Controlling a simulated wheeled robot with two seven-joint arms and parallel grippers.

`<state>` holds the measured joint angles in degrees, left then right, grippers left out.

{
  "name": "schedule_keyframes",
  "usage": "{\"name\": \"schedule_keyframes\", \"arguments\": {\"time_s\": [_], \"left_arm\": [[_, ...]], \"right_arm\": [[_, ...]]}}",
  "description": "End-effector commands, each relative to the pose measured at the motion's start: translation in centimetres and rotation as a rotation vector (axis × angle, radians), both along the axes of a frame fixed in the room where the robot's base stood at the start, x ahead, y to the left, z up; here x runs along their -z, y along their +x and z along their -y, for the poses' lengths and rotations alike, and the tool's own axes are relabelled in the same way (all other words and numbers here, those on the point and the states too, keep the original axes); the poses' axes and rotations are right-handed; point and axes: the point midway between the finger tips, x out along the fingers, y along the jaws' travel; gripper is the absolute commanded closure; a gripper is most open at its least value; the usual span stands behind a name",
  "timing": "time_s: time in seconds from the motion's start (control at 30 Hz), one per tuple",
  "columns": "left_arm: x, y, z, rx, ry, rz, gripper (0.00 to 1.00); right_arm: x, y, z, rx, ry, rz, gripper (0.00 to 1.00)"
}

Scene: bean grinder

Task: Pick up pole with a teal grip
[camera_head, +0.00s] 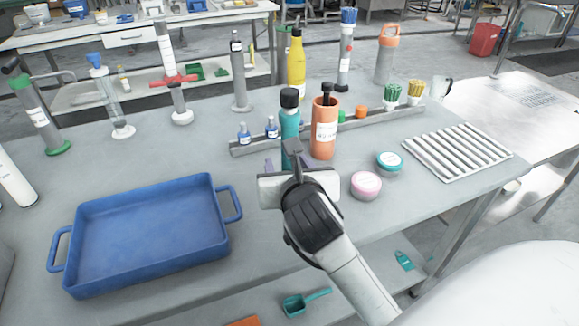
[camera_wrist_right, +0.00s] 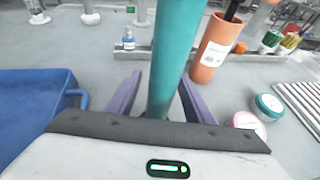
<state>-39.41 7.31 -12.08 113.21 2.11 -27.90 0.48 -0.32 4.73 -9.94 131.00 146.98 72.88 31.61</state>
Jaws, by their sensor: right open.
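A teal pole with a black top (camera_head: 290,125) stands upright on the grey table, left of an orange cylinder. In the right wrist view its teal shaft (camera_wrist_right: 176,50) rises in the middle of the picture. My right gripper (camera_head: 288,165) is low at the pole, reaching in from the front. Its two purple fingers are spread, one on each side of the teal shaft (camera_wrist_right: 160,85), with gaps visible between fingers and shaft. The pole's lower end is hidden by the gripper. My left gripper is not in view.
The orange cylinder (camera_head: 324,142) stands close on the right. A pink-lidded jar (camera_head: 366,185) and a teal-lidded jar (camera_head: 389,162) lie further right. A blue tray (camera_head: 150,230) fills the left front. A grey rail (camera_head: 385,127) with small bottles runs behind.

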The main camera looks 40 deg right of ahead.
Motion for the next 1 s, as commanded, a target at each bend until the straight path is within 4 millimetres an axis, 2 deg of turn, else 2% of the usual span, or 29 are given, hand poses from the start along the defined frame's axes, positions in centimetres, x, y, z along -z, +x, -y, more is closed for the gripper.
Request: {"name": "schedule_keyframes", "arguments": {"time_s": [0.13, 0.37, 0.63, 1.0], "left_arm": [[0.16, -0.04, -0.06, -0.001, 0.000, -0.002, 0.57], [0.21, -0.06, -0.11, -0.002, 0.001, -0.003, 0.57], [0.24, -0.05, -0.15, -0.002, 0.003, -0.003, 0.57], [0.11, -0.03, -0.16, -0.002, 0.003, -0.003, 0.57]], "right_arm": [[0.48, 1.03, 0.60, 0.001, -0.001, 0.001, 0.53], [0.55, 1.08, 0.60, 0.000, 0.001, 0.000, 0.53], [0.54, 1.06, 0.59, 0.000, 0.001, 0.000, 0.98], [0.03, 1.08, 0.60, 0.001, 0.000, 0.004, 1.00]]}}
